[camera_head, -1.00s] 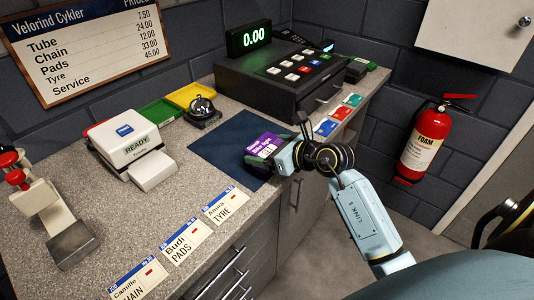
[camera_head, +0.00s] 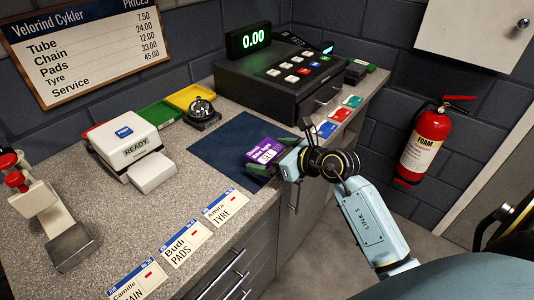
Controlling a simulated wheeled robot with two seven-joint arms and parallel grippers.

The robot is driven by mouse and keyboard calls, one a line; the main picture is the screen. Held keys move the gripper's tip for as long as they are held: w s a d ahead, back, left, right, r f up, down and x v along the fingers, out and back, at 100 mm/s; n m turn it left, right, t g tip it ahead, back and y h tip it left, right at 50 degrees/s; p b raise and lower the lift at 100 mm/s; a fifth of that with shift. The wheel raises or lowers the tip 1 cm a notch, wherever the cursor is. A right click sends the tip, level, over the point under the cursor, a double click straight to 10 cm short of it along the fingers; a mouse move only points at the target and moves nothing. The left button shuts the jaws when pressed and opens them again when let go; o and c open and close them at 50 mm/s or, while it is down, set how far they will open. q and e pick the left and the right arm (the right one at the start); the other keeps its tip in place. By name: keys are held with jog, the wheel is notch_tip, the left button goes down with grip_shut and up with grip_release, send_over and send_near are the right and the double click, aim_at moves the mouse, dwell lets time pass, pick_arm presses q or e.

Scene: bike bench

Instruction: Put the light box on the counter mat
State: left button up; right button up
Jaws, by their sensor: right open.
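The light box, a purple box with a white label (camera_head: 264,153), lies on the dark blue counter mat (camera_head: 222,146) at its right part, near the counter's front edge. My right gripper (camera_head: 281,163) is right beside the box on its right side, with its jaws open. Part of the box's near right edge is close to the gripper, and I cannot tell whether they touch. My left gripper is not in view.
A cash register (camera_head: 280,80) stands behind the mat, with a bell (camera_head: 201,112) to its left. A label printer (camera_head: 128,146) and name cards (camera_head: 186,242) are on the counter's left. Coloured cards (camera_head: 339,115) lie right of the mat. A fire extinguisher (camera_head: 423,147) hangs on the wall.

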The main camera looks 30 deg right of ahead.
jog(key=v, duration=1)
jog(key=shift+s, duration=0.25)
jog(key=shift+d, duration=0.1)
